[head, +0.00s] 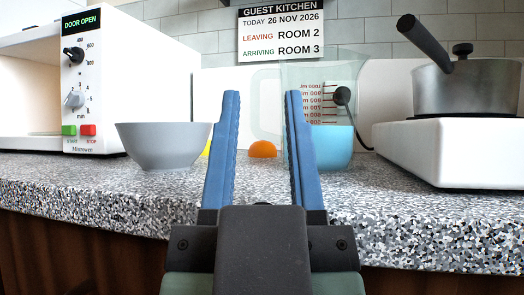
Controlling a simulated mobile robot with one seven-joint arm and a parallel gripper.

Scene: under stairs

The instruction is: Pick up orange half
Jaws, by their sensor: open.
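The orange half (262,149) lies on the speckled counter, its rounded side up. The fingers look apart from the orange half. The orange half is in plain view.
A grey bowl (164,144) stands left of my gripper, with a yellow thing (207,147) partly hidden behind my left finger. A clear measuring jug (335,143) with blue contents stands close right. A microwave (80,85) is left; a pot (466,88) sits on a white hob (450,152) right.

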